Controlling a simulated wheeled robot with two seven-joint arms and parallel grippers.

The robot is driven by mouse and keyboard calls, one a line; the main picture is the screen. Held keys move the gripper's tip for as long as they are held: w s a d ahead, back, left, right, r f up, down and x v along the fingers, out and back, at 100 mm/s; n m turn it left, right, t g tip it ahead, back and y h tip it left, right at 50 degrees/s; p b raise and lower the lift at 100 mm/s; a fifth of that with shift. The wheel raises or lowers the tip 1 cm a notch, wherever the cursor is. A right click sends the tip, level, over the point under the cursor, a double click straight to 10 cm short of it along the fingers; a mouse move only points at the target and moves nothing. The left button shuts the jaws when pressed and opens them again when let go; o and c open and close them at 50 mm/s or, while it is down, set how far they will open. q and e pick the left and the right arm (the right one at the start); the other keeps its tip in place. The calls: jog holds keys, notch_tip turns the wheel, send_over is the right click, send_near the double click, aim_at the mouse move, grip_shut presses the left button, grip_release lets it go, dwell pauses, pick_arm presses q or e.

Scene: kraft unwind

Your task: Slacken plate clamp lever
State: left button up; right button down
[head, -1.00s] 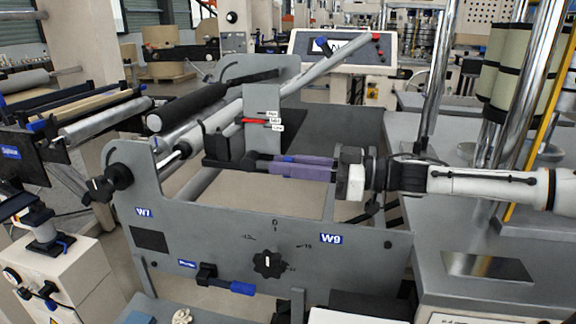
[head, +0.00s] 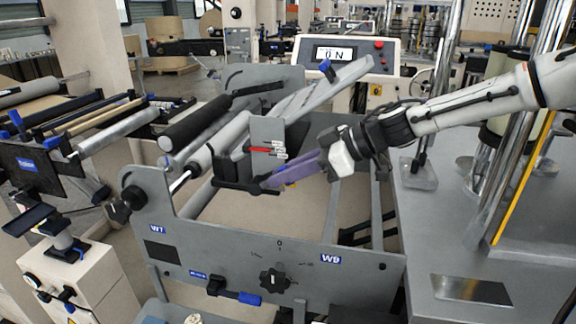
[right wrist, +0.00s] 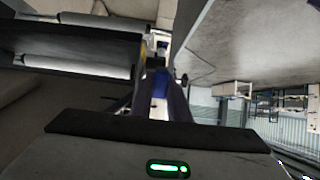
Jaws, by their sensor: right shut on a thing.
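My right gripper (head: 270,182) comes in from the right over the grey machine frame. In the right wrist view a blue handle part (right wrist: 158,106) shows between the fingers, so the lever's grip is mostly hidden in the head view. The plate carries a red pointer beside small labels too small to read. My left gripper is not in view.
The front panel (head: 215,247) carries a black knob (head: 274,280) and another blue-ended lever (head: 236,292). A display console (head: 340,54) stands behind. Chrome posts rise at the right.

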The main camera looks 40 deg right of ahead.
jog(key=shift+a+r+g, duration=0.1)
jog(key=shift+g, duration=0.2)
jog(key=shift+h, duration=0.3)
jog(key=c, duration=2)
grip_release()
jog(key=shift+w, duration=0.1)
jog(key=shift+r, duration=0.15)
jog(key=v, duration=1)
